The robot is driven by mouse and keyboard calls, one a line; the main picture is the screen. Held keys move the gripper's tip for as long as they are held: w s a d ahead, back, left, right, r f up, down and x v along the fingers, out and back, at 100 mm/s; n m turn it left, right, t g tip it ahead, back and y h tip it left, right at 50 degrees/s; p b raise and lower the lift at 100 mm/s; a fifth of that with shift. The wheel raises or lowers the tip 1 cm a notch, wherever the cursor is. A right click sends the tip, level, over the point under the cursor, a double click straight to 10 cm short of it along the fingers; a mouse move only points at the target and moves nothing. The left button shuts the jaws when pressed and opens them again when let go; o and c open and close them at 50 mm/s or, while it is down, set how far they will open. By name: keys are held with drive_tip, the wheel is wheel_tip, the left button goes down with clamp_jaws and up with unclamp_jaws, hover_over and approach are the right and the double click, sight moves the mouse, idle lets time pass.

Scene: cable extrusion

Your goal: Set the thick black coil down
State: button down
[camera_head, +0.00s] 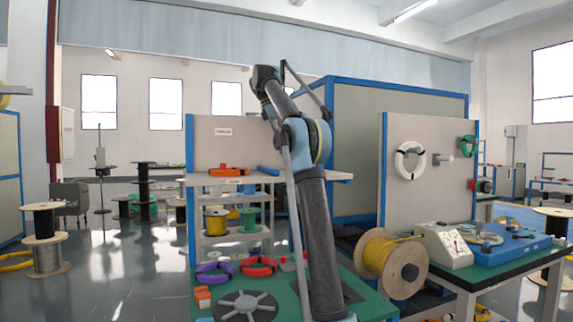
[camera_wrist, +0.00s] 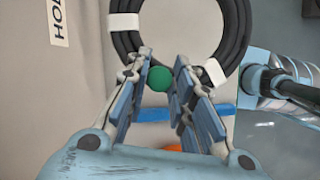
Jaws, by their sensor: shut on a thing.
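The thick black coil (camera_wrist: 235,45) shows at the top of the wrist view, with white bands around it; its upper part is cut off by the frame. My gripper (camera_wrist: 168,78) is shut on its lower part, with the two fingers on either side. A green round knob (camera_wrist: 159,79) shows between the fingertips; I cannot tell what it belongs to. In the head view I cannot make out the coil or my gripper; my arm rises in the middle and hides part of the scene.
A pale panel (camera_head: 205,152) with a label stands above a shelf holding an orange item (camera_head: 228,171). A green-topped bench (camera_head: 285,300) in front carries purple (camera_head: 215,272) and red (camera_head: 259,266) coils. A white coil (camera_head: 410,160) hangs on the right panel, above a wooden spool (camera_head: 407,272).

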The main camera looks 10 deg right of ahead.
drive_tip(key=shift+s+f, duration=0.1)
drive_tip(key=shift+f, duration=3.7)
drive_tip(key=c, duration=1.4)
unclamp_jaws()
drive_tip(key=v, duration=1.2)
